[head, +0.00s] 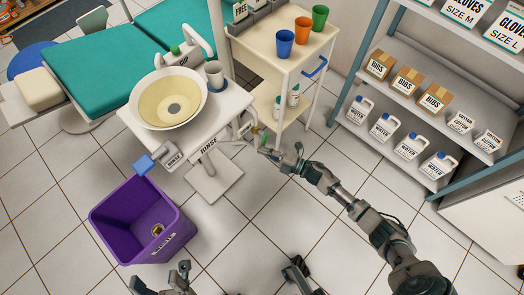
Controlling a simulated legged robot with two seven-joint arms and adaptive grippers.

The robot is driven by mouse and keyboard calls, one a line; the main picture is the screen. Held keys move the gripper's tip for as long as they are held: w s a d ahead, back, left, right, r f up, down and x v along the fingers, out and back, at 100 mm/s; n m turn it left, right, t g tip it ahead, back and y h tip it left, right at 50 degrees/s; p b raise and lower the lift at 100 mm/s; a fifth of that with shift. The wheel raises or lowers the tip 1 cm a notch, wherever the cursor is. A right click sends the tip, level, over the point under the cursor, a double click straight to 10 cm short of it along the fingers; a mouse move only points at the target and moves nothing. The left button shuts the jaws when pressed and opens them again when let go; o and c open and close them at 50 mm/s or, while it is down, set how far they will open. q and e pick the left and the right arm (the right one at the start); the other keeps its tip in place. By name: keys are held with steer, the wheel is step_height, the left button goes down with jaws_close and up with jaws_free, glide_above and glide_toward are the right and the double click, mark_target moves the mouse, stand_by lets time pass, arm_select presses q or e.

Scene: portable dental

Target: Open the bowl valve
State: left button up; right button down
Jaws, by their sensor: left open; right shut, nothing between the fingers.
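The rinse unit (212,112) is a white stand with a cream bowl (150,103) on top and a "RINSE" label on its front. A blue part (144,164) sticks out at its left, beside a grey piece also marked "RINSE" (172,158). Small green and yellow parts (256,133) show low at its right; I cannot tell which part is the bowl valve. My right gripper (266,153) is shut and empty just below these small parts; contact cannot be told. My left gripper (161,280) is open and empty at the bottom edge, below the purple bin.
A purple bin (125,203) stands below the unit at the left. A white cart (254,50) with blue, orange and green cups stands behind my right gripper. A shelf (400,92) of boxes and water jugs is at the right. The tiled floor between is mostly clear.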

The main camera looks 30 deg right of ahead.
steer(key=n, duration=0.1)
steer(key=d+n, duration=0.1)
steer(key=shift+w+d+f+n+g+h, duration=0.2)
steer(key=shift+w+n+g+h, duration=0.1)
steer(key=shift+n+g, duration=0.1)
stand_by(0.5)
